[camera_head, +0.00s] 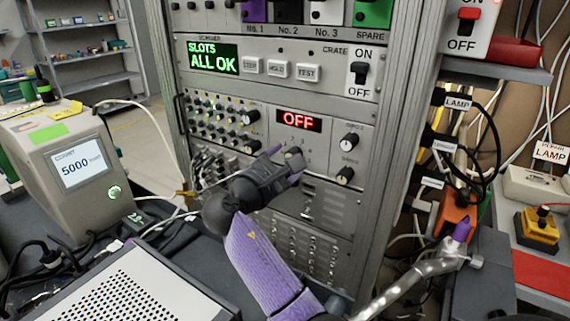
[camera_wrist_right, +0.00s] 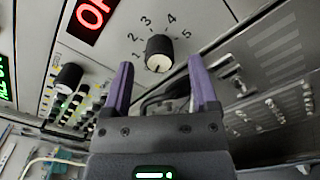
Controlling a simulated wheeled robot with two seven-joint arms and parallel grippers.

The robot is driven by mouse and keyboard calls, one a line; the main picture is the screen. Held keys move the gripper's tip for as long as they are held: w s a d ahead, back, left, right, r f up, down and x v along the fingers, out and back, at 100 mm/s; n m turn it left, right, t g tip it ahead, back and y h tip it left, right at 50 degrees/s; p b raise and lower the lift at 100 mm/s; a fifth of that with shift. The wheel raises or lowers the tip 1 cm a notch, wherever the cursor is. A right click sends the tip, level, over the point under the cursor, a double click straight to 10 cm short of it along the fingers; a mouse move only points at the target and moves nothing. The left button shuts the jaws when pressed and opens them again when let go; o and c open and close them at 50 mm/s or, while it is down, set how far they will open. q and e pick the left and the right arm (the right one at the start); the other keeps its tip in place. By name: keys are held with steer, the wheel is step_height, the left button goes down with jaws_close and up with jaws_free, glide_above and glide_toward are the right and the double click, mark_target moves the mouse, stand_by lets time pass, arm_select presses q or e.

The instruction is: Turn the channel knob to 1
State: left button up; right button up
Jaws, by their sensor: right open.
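The channel knob (camera_wrist_right: 158,53) is a black round knob with a pale face on a grey panel, with the numbers 1 to 5 arced around it. I cannot tell for sure which number it points to. In the head view the knob (camera_head: 294,153) is partly hidden by my right gripper (camera_head: 286,166). In the right wrist view the purple fingers of my right gripper (camera_wrist_right: 161,66) are open and empty. The knob appears between and just beyond their tips, not gripped. The red display (camera_head: 299,121) above it reads OFF. My left gripper is not in view.
Two other black knobs (camera_head: 345,176) sit right of the channel knob. A panel of small knobs (camera_head: 222,115) lies to its left. An ON/OFF switch (camera_head: 360,73) is above. A grey box reading 5000 (camera_head: 80,165) stands at the left.

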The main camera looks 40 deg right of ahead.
steer(key=shift+w+d, duration=0.15)
steer(key=shift+d, duration=0.35)
steer(key=c, duration=0.7)
jaws_close()
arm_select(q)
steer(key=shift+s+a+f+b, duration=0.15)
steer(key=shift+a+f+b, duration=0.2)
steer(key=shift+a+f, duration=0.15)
arm_select(e)
steer(key=shift+m, duration=4.5)
